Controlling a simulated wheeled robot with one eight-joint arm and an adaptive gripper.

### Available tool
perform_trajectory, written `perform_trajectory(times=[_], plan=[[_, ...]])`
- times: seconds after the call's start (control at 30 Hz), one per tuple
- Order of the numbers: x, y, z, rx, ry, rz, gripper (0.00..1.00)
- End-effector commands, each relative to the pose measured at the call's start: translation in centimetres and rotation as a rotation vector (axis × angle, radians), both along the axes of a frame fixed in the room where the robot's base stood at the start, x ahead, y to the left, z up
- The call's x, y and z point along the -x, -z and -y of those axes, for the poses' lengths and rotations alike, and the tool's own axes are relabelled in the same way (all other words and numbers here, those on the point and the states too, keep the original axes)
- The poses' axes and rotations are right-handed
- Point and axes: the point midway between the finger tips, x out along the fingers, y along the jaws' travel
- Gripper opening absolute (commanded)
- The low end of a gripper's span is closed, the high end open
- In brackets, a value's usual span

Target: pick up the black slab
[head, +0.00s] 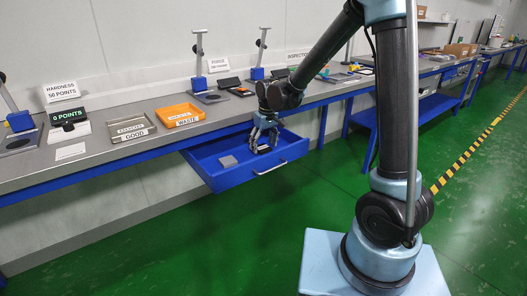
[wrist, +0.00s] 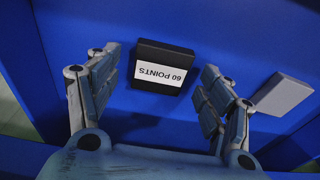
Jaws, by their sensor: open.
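The black slab (wrist: 165,52) lies in the blue drawer, with a white label reading "60 POINTS" upside down in the wrist view. In the head view it shows only as a small dark patch below the fingers (head: 264,149). My gripper (wrist: 161,62) is open, one finger on each side of the slab, with clear blue gaps between. In the head view my gripper (head: 263,142) reaches down into the drawer. Whether the fingertips are level with the slab is hard to tell.
A grey slab (wrist: 283,95) lies in the drawer just beyond my right finger; it also shows in the head view (head: 228,161). The open blue drawer (head: 238,181) has walls around. On the bench above stand an orange WASTE tray (head: 180,115) and a GOOD tray (head: 128,128).

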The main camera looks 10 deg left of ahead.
Motion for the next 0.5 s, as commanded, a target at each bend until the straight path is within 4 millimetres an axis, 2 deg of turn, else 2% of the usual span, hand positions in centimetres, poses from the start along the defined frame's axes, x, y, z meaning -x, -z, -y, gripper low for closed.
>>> perform_trajectory(times=[0.33, 0.5], plan=[[-0.06, 0.56, -0.04, 0.0, 0.0, 0.0, 0.73], [-0.06, 0.54, -0.04, 0.0, 0.0, 0.0, 0.35]])
